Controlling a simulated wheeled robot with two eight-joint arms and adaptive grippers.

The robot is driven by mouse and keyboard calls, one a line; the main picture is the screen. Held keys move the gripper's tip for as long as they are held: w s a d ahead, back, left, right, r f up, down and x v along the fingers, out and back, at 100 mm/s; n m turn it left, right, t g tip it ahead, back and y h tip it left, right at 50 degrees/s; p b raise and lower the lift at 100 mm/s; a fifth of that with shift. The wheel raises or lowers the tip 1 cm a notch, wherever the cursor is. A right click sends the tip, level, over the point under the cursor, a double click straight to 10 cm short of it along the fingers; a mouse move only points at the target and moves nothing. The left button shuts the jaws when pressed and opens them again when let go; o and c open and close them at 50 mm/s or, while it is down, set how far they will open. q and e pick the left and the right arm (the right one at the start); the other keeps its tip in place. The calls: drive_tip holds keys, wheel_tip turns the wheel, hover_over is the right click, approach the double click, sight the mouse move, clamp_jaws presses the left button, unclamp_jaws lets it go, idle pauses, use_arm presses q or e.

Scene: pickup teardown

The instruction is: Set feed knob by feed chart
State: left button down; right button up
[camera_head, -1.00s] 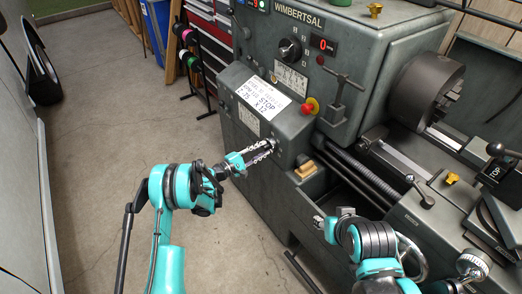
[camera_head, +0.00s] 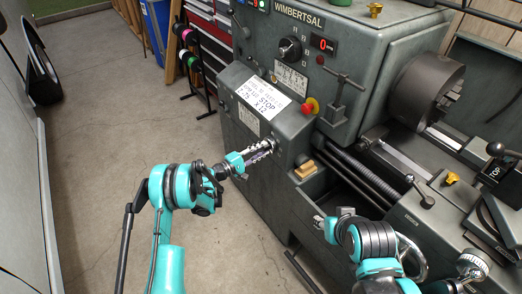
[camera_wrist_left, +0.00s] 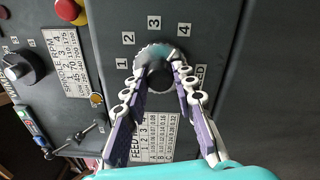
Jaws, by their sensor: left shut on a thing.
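The feed knob (camera_wrist_left: 161,76) is a round dark knob with a knurled rim on the lathe's front. Numerals 1 to 4 are set in an arc around it in the left wrist view. My left gripper (camera_wrist_left: 160,68) is shut on the knob, a finger on each side; in the head view it (camera_head: 272,146) reaches the lathe front and hides the knob. Which numeral the knob points to is not clear. The feed chart (camera_wrist_left: 157,134) is a white plate partly behind the fingers; it also shows in the head view (camera_head: 249,121). My right gripper (camera_head: 319,220) is low in front of the lathe, its jaws unclear.
A printed paper (camera_head: 262,98) with "STOP" on it lies on the headstock's slanted face. A red stop button (camera_head: 310,105) and a lever (camera_head: 340,95) are close by. The chuck (camera_head: 427,90) is at right. Open floor lies to the left.

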use_arm(q)
drive_tip(key=c, duration=1.2)
unclamp_jaws()
drive_tip(key=v, duration=1.2)
drive_tip(key=shift+d, duration=0.1)
